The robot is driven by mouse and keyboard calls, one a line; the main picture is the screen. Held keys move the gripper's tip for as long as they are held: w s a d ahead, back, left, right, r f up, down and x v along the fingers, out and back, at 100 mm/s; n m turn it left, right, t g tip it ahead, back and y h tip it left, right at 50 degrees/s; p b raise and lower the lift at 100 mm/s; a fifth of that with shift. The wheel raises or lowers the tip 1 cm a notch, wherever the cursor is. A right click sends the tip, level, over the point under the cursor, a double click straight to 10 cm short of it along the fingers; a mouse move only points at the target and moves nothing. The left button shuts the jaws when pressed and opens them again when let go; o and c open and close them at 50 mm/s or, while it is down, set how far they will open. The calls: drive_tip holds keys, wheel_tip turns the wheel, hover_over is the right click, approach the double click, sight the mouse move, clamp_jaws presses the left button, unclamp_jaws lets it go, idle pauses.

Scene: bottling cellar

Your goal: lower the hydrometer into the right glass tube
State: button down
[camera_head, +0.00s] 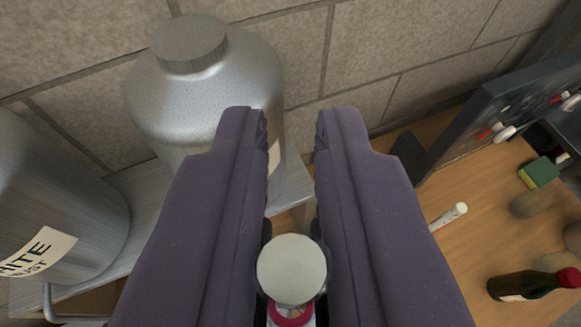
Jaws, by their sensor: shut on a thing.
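My gripper (291,125) has two purple fingers that reach up the middle of the view, with a gap between their tips. Between them, low in the view, is a pale round end (291,270) with a red band and a whitish part beneath it. I see it nearly end-on, and it appears to be the hydrometer, held by the fingers. Its lower length is hidden. I cannot make out the right glass tube in this view. A thin white stick (449,216) lies on the wooden top right of the fingers, partly hidden.
A large metal vessel (205,85) stands behind the left finger, with another labelled vessel (50,215) at the left. On the wooden bench (490,200) are a dark red-capped bottle (535,285), a sponge (540,172) and a dark rack (500,105). A stone wall closes the back.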

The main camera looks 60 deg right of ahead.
drive_tip(key=shift+f, duration=0.1)
idle(0.3)
wheel_tip(320, 180, down, 13)
drive_tip(key=b, duration=0.9)
drive_tip(key=shift+b, duration=0.4)
idle(0.9)
